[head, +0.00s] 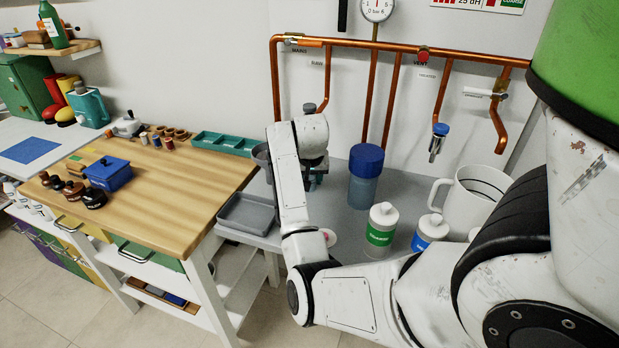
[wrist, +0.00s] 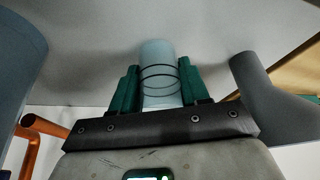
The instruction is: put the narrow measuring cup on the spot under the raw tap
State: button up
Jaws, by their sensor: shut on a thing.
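My gripper (wrist: 159,72) is shut on the narrow measuring cup (wrist: 160,55), a slim, pale translucent cylinder with dark rings, held between two green fingers. In the head view my gripper (head: 314,182) shows only as a bit of green behind my white arm link, and the cup is hidden there. The raw tap (head: 309,107) is on the left copper pipe below the RAW label (head: 317,63). The spot under it is hidden behind my arm. I cannot tell whether the cup touches the bench.
The blue-capped filter vessel (head: 365,175) stands right of my gripper. A green-labelled bottle (head: 381,228), a blue-labelled bottle (head: 430,232) and a large white jug (head: 474,200) stand further right. A grey tray (head: 246,214) and a dark grey vessel (head: 262,155) are to the left.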

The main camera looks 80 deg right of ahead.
jog(key=shift+f, duration=0.15)
jog(key=o, duration=1)
jog(key=shift+o, duration=0.2)
jog(key=shift+a+r, duration=0.15)
jog(key=shift+r, duration=0.35)
jog(key=s+a, duration=0.1)
jog(key=a, duration=0.3)
jog(key=s+a+b, duration=0.1)
jog(key=a, duration=0.3)
jog(key=s+a, duration=0.1)
jog(key=a, duration=0.2)
jog(key=shift+s+a+r, duration=0.2)
jog(key=shift+a, duration=0.2)
